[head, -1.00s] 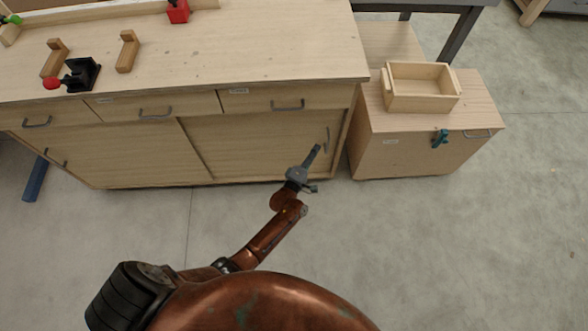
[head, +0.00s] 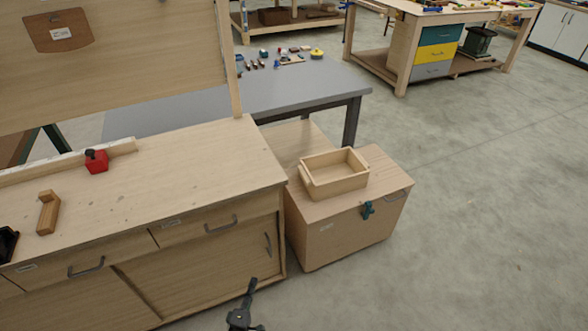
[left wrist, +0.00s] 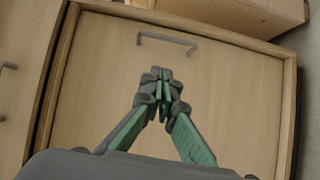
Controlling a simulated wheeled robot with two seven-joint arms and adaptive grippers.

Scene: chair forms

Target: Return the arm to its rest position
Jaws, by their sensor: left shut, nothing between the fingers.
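My left gripper (head: 250,288) is at the bottom of the head view, low in front of the wooden workbench cabinet. In the left wrist view, its green-sided fingers (left wrist: 162,80) are together with nothing between them. They point toward a sliding cabinet door (left wrist: 100,75) with a grey bar handle (left wrist: 168,40). The fingertips show just below that handle in the picture; I cannot tell how far they are from the door. My right gripper is in neither view.
The workbench top (head: 150,195) carries a red block (head: 96,161) and a wooden piece (head: 48,212). To its right, an open wooden box (head: 335,183) sits on a low wooden chest (head: 345,245). A grey table (head: 290,90) stands behind. The floor at right is clear.

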